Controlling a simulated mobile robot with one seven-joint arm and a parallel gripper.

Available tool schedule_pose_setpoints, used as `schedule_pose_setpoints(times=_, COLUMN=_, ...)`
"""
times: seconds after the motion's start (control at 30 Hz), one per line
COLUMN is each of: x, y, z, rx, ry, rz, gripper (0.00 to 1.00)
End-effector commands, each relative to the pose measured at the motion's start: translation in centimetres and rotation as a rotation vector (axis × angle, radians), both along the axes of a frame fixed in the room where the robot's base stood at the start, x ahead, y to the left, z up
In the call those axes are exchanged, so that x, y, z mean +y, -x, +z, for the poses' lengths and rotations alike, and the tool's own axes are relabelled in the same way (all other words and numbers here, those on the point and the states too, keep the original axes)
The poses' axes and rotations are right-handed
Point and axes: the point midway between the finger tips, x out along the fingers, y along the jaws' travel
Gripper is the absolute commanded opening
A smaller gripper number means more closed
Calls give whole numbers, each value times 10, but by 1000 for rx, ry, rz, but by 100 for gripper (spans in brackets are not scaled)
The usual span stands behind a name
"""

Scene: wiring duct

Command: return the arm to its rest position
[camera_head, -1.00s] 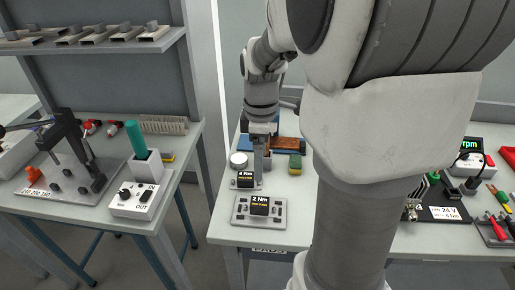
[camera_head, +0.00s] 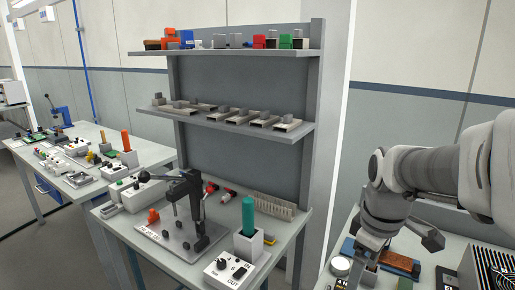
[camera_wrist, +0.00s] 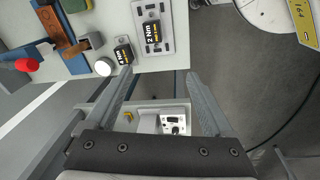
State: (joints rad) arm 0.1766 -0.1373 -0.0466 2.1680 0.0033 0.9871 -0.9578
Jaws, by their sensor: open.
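My gripper shows in the wrist view (camera_wrist: 158,76) with its two fingers wide apart and nothing between them. It hangs above the edge of the right table (camera_wrist: 87,65) and the gap beside it. In the head view my arm reaches in from the right edge, bent, with the gripper (camera_head: 366,262) pointing down over the right table. Its fingertips are hard to make out there. In the wrist view a 2 Nm plate (camera_wrist: 153,38) and a 4 Nm block (camera_wrist: 123,53) lie on the table just beyond the fingers.
The left table holds a black lever press (camera_head: 190,215), a teal-handled tool in a white holder (camera_head: 248,230), a switch box (camera_head: 228,270) and a beige toothed duct (camera_head: 273,206). A grey shelf unit (camera_head: 240,130) rises behind. In the wrist view, open floor (camera_wrist: 235,60) lies to the right.

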Motion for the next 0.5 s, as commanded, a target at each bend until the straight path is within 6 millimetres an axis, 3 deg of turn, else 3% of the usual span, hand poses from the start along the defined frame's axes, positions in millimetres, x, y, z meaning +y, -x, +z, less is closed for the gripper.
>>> schedule_pose_setpoints(times=0.03, x=10, y=10, z=12, rx=-42, ry=-5, rz=-56, gripper=87)
schedule_pose_setpoints(times=0.2, x=36, y=39, z=35, rx=-159, ry=-50, rz=-271, gripper=87)
schedule_pose_setpoints(times=0.5, x=67, y=85, z=52, rx=-321, ry=-185, rz=-596, gripper=87)
